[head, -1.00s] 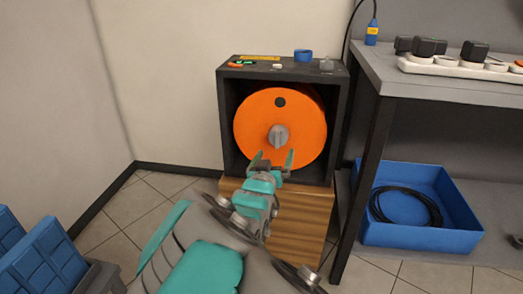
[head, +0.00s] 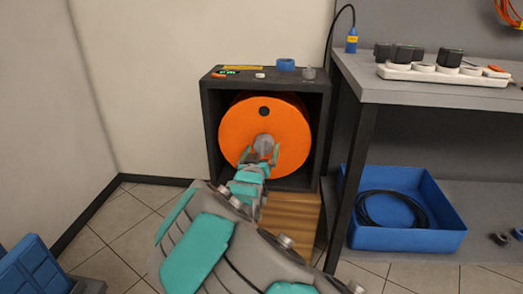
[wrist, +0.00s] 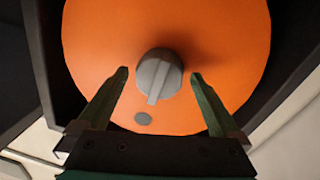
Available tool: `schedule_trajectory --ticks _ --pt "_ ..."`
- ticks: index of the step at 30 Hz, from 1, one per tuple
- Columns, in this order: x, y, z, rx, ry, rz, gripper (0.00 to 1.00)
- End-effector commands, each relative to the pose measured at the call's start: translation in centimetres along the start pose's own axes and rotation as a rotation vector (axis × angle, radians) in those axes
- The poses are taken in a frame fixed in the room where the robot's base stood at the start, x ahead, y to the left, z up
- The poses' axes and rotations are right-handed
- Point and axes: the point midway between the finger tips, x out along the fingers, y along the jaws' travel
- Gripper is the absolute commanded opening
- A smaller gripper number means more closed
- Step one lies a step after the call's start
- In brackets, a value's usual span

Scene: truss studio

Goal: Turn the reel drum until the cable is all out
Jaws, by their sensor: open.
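The orange reel drum (head: 240,130) sits inside a dark open-fronted box on a wooden block. A grey knob (head: 265,143) sticks out at its centre, and a dark round spot (head: 264,111) shows above it. My gripper (head: 262,156) is open at the knob's lower side. In the wrist view the knob (wrist: 158,76) lies between and just beyond the open fingertips (wrist: 160,76), with a gap on each side. The knob's ridge points down and slightly left there. A black cable (head: 395,212) lies coiled in a blue bin; I cannot see it joined to the drum.
The dark box (head: 212,125) closes around the drum. Its top carries a blue ring (head: 286,64) and small parts. A grey workbench (head: 430,92) with a power strip (head: 440,74) stands close on the right. The blue bin (head: 410,240) sits beneath it. Blue crates (head: 35,268) are at lower left.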

Motion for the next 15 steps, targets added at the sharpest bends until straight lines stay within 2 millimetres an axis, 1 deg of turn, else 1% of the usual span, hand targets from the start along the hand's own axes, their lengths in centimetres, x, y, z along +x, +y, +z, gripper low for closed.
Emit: schedule_trajectory --ticks 7,8,15 --pt "0.05 -0.02 -0.04 0.000 0.001 0.000 1.00" --pt "0.05 -0.02 -0.05 0.000 0.001 0.000 0.98" --pt "0.04 -0.03 -0.06 0.001 0.001 0.000 0.71"
